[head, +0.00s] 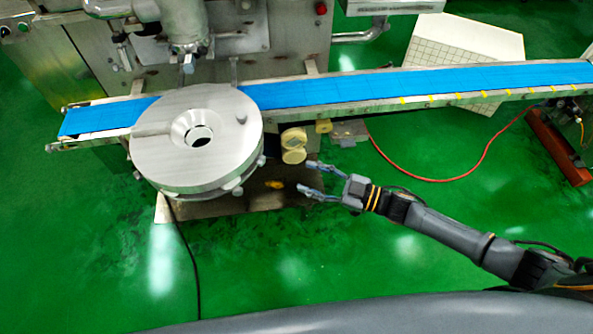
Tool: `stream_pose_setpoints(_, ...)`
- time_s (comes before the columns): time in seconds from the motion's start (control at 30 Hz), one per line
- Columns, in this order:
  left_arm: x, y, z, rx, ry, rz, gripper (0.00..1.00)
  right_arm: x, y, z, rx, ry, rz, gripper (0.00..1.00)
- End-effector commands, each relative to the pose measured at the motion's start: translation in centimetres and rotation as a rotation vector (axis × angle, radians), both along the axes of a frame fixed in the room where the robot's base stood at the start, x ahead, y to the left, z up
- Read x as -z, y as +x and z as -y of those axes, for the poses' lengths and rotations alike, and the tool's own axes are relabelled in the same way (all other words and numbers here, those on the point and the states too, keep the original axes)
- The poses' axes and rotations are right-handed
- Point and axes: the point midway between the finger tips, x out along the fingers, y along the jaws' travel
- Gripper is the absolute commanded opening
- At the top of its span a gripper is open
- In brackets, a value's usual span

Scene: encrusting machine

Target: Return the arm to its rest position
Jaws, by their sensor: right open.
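My right gripper (313,178) is in the head view, right of the machine's round metal disc (228,115). Its arm (440,229) reaches in from the lower right, stretched toward the machine. The two fingers are spread apart, and nothing shows between them. The upper fingertip is close to pale yellow round pieces (293,147) beside the disc; I cannot tell whether it touches them. My left gripper is not in view.
A blue conveyor belt (420,84) runs behind the gripper across the machine. A metal plate (265,192) lies below the disc. A red hose (440,180) and black cable (190,250) lie on the green floor. The floor in front is mostly clear.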

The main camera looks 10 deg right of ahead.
Motion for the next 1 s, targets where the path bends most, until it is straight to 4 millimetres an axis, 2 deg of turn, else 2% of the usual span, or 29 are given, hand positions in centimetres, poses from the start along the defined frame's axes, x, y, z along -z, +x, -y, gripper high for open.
stream_pose_setpoints(0.13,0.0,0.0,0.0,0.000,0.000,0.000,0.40,0.0,-0.3,0.6,0.000,0.000,0.000,0.48)
stream_pose_setpoints(0.6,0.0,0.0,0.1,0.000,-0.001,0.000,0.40,0.0,-0.3,0.6,0.000,0.000,0.000,0.48)
stream_pose_setpoints(0.7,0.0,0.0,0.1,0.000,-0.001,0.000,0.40,0.5,-0.1,0.8,0.019,-0.006,-0.008,0.48)
stream_pose_setpoints(0.77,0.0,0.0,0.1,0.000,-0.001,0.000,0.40,1.8,0.5,1.2,0.064,-0.019,-0.027,0.48)
stream_pose_setpoints(0.87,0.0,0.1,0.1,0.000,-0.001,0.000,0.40,6.0,1.6,3.1,0.204,-0.066,-0.095,0.48)
stream_pose_setpoints(0.93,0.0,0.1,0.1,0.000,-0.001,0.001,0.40,10.3,1.8,5.1,0.332,-0.121,-0.174,0.48)
stream_pose_setpoints(1.0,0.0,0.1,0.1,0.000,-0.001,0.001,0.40,15.2,0.9,7.5,0.458,-0.184,-0.274,0.48)
